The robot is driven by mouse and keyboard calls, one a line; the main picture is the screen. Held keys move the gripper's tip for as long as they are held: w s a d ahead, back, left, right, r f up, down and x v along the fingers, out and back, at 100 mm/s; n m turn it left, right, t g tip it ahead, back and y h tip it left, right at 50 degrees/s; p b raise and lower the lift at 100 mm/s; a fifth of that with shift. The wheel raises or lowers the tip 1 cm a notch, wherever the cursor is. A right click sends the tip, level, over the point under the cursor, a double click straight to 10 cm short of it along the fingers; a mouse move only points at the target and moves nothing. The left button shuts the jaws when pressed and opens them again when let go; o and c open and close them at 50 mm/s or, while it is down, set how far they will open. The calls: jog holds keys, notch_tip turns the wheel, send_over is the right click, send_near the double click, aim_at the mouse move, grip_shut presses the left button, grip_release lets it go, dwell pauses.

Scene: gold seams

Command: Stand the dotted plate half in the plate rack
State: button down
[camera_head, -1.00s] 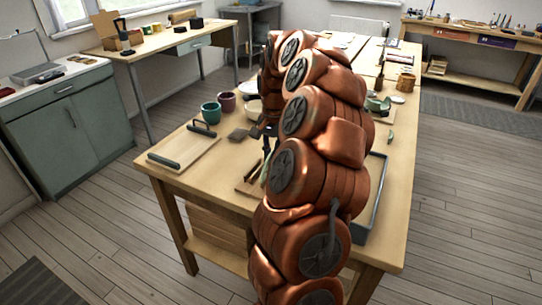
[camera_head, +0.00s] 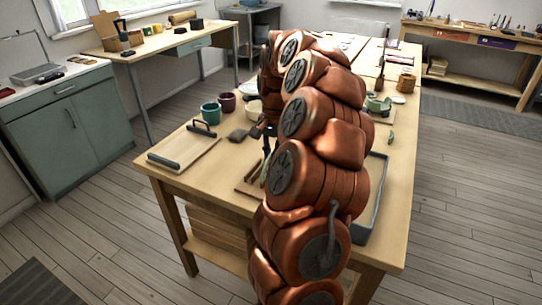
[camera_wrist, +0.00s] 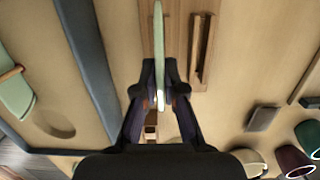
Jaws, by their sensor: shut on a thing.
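My gripper (camera_wrist: 160,95) is shut on a thin pale green plate half (camera_wrist: 159,40), seen edge-on in the wrist view and held upright between the fingertips. Its face is turned away, so no dots show. The wooden plate rack (camera_wrist: 202,45) lies just beyond the fingertips, with a long slot to the right of the plate. The plate overlaps the rack in this view; I cannot tell whether it touches it. In the head view the rack (camera_head: 246,188) is at the near part of the table, partly hidden by my arm.
A grey block (camera_wrist: 262,117) and cups are to the right. In the head view, a board with dark handles (camera_head: 185,150) and a teal cup (camera_head: 211,113) stand left.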

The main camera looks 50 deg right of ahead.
jog(key=shift+f+b, duration=0.3)
jog(key=shift+b, duration=0.6)
dwell(1.7)
jog(key=shift+f+b, duration=1.15)
jog(key=shift+f, duration=0.35)
dwell(2.2)
jog(key=c, duration=1.2)
grip_release()
jog(key=shift+o, duration=0.2)
jog(key=o, duration=0.4)
jog(key=shift+o, duration=0.2)
jog(key=shift+r, duration=0.1)
